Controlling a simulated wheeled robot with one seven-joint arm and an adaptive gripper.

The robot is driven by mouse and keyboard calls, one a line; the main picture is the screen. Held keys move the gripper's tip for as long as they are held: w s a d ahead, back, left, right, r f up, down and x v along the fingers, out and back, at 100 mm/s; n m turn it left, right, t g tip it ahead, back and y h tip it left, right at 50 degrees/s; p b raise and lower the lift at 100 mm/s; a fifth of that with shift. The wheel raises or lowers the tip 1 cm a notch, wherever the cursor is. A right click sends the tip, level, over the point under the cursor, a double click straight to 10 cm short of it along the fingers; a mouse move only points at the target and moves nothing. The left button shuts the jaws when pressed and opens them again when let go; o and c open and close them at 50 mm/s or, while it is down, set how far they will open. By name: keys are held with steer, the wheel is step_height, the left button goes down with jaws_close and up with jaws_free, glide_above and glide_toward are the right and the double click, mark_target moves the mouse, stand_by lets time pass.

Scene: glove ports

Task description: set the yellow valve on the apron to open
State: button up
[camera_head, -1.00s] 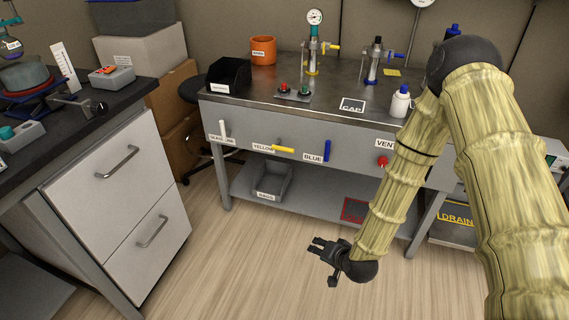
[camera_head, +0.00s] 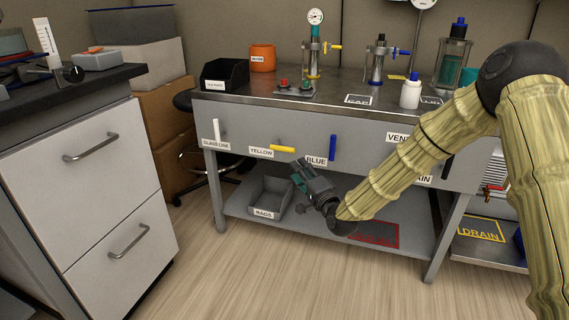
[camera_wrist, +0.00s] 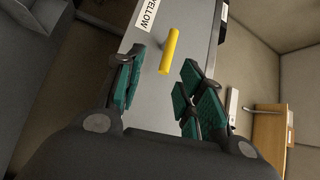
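The yellow valve handle (camera_head: 282,149) is a bar on the grey front apron (camera_head: 365,151), lying nearly level just right of the YELLOW label (camera_head: 261,152). In the wrist view the yellow handle (camera_wrist: 169,51) stands out ahead, between and beyond the fingertips, with its label (camera_wrist: 145,14) beside it. My gripper (camera_head: 299,173) is below and slightly right of the handle, in front of the bench. It also shows in the wrist view (camera_wrist: 158,88), where its teal-padded fingers are spread apart with nothing between them. The gripper is not touching the handle.
A blue handle (camera_head: 333,147) points upright just right of the yellow one, close to my gripper. A white handle (camera_head: 216,130) is at the left of the apron. The grey RAGS bin (camera_head: 270,197) sits on the lower shelf. A drawer cabinet (camera_head: 88,185) stands at left.

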mark_target(287, 151)
steer(key=shift+y, duration=0.3)
steer(key=b+x, duration=0.1)
steer(key=x, duration=0.2)
steer(key=b+x, duration=0.2)
steer(key=x, duration=0.2)
steer(key=r+b+x, duration=0.1)
steer(key=x, duration=0.2)
steer(key=shift+w+d+b, duration=0.1)
steer(key=shift+w+b, duration=0.15)
steer(key=shift+b, duration=0.05)
steer(key=shift+w+a+r, duration=0.2)
steer(key=shift+w+a, duration=0.05)
steer(key=shift+w, duration=0.3)
jaws_close()
